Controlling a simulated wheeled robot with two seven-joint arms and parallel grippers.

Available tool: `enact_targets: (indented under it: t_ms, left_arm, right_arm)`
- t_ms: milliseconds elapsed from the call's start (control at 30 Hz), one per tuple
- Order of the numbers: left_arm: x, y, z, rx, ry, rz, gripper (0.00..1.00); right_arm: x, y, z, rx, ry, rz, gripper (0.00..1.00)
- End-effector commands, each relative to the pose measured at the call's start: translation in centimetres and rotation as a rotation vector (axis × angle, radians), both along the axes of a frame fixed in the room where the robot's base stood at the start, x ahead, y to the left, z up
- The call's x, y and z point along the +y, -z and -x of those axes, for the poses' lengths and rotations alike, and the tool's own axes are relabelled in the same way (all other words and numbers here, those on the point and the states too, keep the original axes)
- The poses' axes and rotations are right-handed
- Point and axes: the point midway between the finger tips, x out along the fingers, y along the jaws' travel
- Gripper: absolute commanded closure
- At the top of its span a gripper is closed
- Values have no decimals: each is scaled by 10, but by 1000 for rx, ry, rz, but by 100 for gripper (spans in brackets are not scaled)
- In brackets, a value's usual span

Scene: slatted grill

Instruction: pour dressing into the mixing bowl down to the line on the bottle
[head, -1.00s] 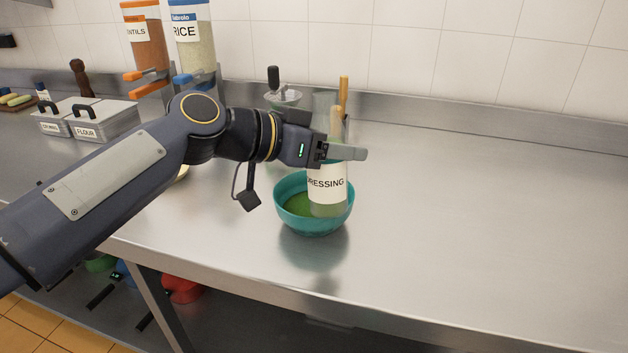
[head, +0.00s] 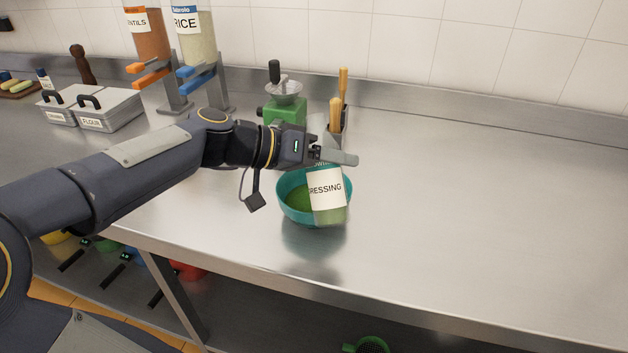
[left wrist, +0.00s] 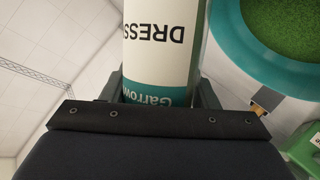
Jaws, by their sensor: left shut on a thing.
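My left gripper (head: 333,157) is shut on the dressing bottle (head: 328,188), a clear bottle with a white label reading "RESSING". The bottle leans slightly, its greenish lower end towards me, in front of the teal mixing bowl (head: 290,208). Its mouth is hidden behind the gripper. The bowl stands on the counter with green contents. In the left wrist view the bottle (left wrist: 160,45) sits between the fingers, its label upside down, and the bowl (left wrist: 222,55) is at upper right. I cannot make out a line on the bottle or any stream. My right gripper is not in view.
A green grinder (head: 285,112) and a holder with wooden-handled tools (head: 335,112) stand behind the bowl. Rice (head: 190,35) and lentils (head: 145,40) dispensers and a flour box (head: 108,112) are at left. The steel counter (head: 480,200) is clear at right.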

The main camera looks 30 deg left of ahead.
Motion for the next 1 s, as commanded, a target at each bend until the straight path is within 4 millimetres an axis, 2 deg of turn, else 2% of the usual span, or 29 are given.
enact_targets:
  t_ms: [300,1000]
  left_arm:
    - [-2,19,2,95,-2,98,80]
    - [-3,26,4,122,-2,125,80]
  right_arm:
    - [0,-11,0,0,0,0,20]
    - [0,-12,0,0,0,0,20]
